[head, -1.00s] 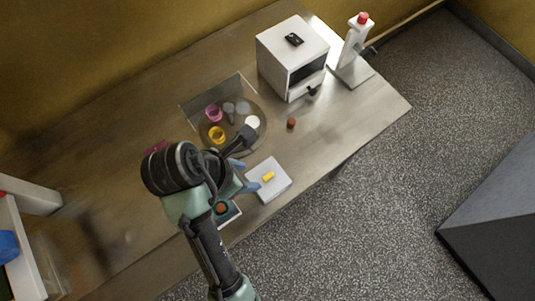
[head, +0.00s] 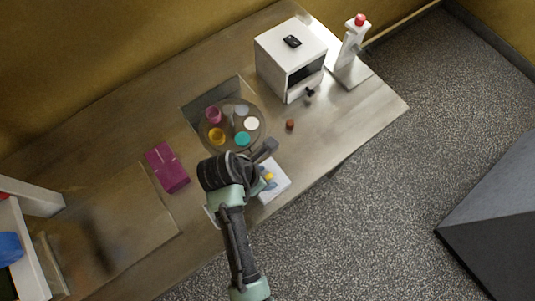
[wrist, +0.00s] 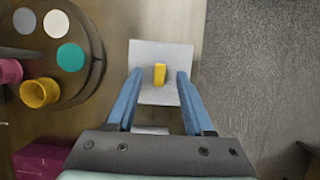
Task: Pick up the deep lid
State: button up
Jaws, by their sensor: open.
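A flat white square piece (wrist: 146,52) with an upright-looking yellow bar (wrist: 160,74) at its middle lies on the table, and I take it for the deep lid. In the head view the white piece (head: 277,190) is at the table's front edge, partly hidden by my arm. My gripper (wrist: 160,76) is open and empty, its blue fingers on either side of the yellow bar with a gap on both sides. I cannot tell how high the fingertips are above the white piece.
A round tray (head: 207,140) holds pink and yellow cups and several discs, left of my gripper in the wrist view. A magenta box (head: 167,168) lies further left. A white machine (head: 290,58) and a small reddish-brown piece (head: 290,124) are to the right.

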grip_shut()
dwell(1.4)
